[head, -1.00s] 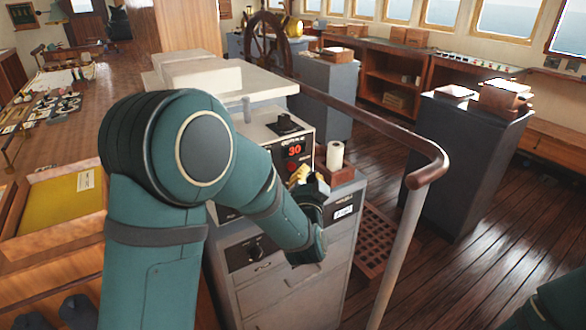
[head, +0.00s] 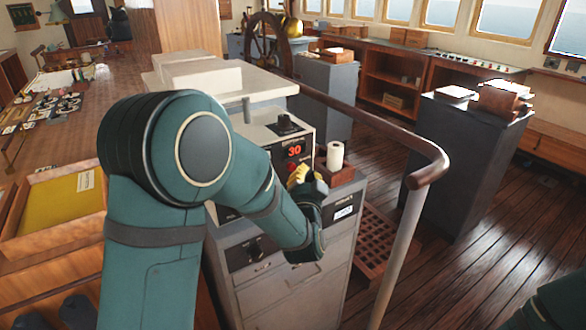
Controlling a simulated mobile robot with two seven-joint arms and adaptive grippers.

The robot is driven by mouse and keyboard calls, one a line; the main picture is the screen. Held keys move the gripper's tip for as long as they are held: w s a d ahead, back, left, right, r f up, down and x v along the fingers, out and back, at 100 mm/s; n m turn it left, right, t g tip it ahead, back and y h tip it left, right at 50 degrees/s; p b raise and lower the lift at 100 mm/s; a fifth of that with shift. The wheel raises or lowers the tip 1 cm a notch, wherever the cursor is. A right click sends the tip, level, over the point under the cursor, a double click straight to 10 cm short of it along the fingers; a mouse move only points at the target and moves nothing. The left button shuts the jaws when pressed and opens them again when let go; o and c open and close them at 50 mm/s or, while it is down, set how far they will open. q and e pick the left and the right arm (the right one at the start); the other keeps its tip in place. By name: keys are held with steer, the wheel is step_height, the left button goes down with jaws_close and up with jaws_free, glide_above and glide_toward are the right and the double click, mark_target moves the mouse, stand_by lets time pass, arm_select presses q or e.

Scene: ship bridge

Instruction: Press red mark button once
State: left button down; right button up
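The depth unit (head: 284,141) is a pale box with a dark front on the grey console. Its display (head: 294,151) reads a red 30. A small red button (head: 292,164) shows just under the display. My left arm reaches across the console, and my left gripper (head: 301,176), with yellow fingertips, is close in front of the panel, just below and right of the red button. Whether it touches the button I cannot tell. The fingers are small and partly hidden by my wrist, so their opening is unclear. My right gripper is out of view.
A white roll (head: 335,155) stands in a brown holder right of the depth unit. A handrail (head: 428,172) with a pale post runs along the right side of the console. A grey cabinet (head: 465,160) stands farther right. Open plank floor lies between.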

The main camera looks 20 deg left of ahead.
arm_select(q)
steer(key=shift+w+a, duration=0.1)
steer(key=shift+a, duration=0.05)
stand_by(0.5)
steer(key=shift+w+a, duration=0.2)
steer(key=shift+a, duration=0.05)
steer(key=shift+w+a+b, duration=0.3)
steer(key=shift+a, duration=0.05)
stand_by(1.2)
steer(key=shift+d, duration=0.1)
steer(key=shift+s+d, duration=0.6)
steer(key=s+d, duration=0.1)
steer(key=d, duration=0.1)
steer(key=s+d, duration=0.2)
steer(key=shift+b, duration=0.35)
stand_by(0.8)
